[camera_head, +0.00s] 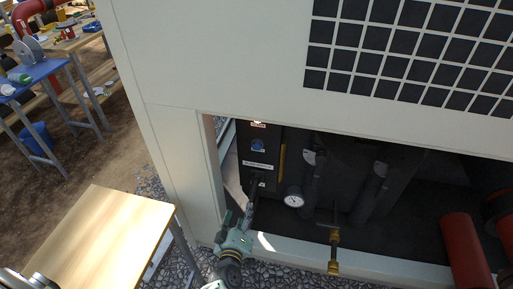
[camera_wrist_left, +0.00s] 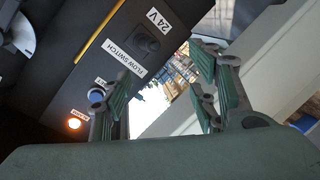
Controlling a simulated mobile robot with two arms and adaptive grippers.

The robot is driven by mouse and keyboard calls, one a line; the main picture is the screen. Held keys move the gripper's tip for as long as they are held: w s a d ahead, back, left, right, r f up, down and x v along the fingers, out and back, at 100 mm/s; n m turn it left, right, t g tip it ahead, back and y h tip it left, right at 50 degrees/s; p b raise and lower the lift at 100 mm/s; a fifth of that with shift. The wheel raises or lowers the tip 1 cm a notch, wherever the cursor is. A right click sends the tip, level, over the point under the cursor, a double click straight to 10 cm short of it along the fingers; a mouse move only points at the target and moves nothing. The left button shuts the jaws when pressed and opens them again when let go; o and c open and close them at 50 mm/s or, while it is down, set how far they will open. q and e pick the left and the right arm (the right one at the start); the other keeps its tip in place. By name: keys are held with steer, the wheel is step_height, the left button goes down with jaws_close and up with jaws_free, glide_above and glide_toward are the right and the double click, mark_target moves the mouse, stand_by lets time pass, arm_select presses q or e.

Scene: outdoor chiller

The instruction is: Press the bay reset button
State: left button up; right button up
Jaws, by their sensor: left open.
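The bay reset button is a round blue button (camera_head: 257,145) on the dark control box (camera_head: 268,165) inside the open bay. In the left wrist view the blue button (camera_wrist_left: 97,95) sits beside one finger, and its small label is partly hidden. My left gripper (camera_head: 239,212) is open and empty at the bay opening, below the button in the head view. Its two green fingers (camera_wrist_left: 165,85) stand wide apart in the wrist view. I cannot tell whether a finger touches the box. My right gripper is not in view.
An orange lamp (camera_wrist_left: 74,123) glows beside the button. A FLOW SWITCH label (camera_wrist_left: 124,57) and a 24 V socket (camera_wrist_left: 147,40) are on the box. A gauge (camera_head: 294,200), a brass valve (camera_head: 334,250) and red pipes (camera_head: 464,250) stand right. A wooden table (camera_head: 98,240) is left.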

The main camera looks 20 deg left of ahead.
arm_select(q)
steer(key=shift+c, duration=0.6)
steer(key=shift+r, duration=0.1)
steer(key=shift+c, duration=1)
steer(key=n, duration=0.2)
steer(key=r, duration=0.1)
steer(key=shift+w+d+n+b, duration=0.2)
steer(key=shift+w+n+b, duration=0.05)
steer(key=shift+n+b, duration=0.15)
steer(key=c, duration=0.4)
steer(key=r+n, duration=0.2)
steer(key=n, duration=0.1)
steer(key=r+n+b, duration=0.1)
steer(key=n, duration=0.2)
steer(key=w+d+r+n+b, duration=0.1)
steer(key=r+n, duration=0.1)
steer(key=n, duration=0.2)
steer(key=shift+r+t+h, duration=0.3)
steer(key=shift+t+h, duration=0.1)
jaws_close()
step_height(320, 180, up, 9)
steer(key=n+t+b, duration=0.1)
steer(key=n, duration=1)
steer(key=shift+s+f+n+t+h+b, duration=0.15)
steer(key=shift+s+n+t+h+b, duration=0.05)
steer(key=shift+n+t+h+b, duration=0.2)
